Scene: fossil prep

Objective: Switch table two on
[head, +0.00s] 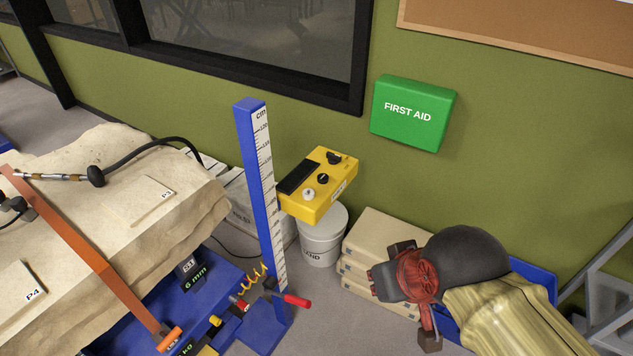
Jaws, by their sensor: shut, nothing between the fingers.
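A yellow control box (318,184) is mounted beside the blue post, with a dark panel (299,177) on its left. It carries two black knobs, one at the back (334,158) and one nearer the middle (322,179), and a pale round knob (308,194) at the front. A small white label on its front side is too small to read. My gripper (385,282) is shut and empty, in front of the stacked bags, to the lower right of the box and apart from it.
A blue post with a cm scale (262,175) stands just left of the box. A white bucket (323,238) stands below it, with stacked beige bags (380,235) to the right. A rock slab (95,190) with an orange strap fills the left. A green first aid box (413,113) hangs on the wall.

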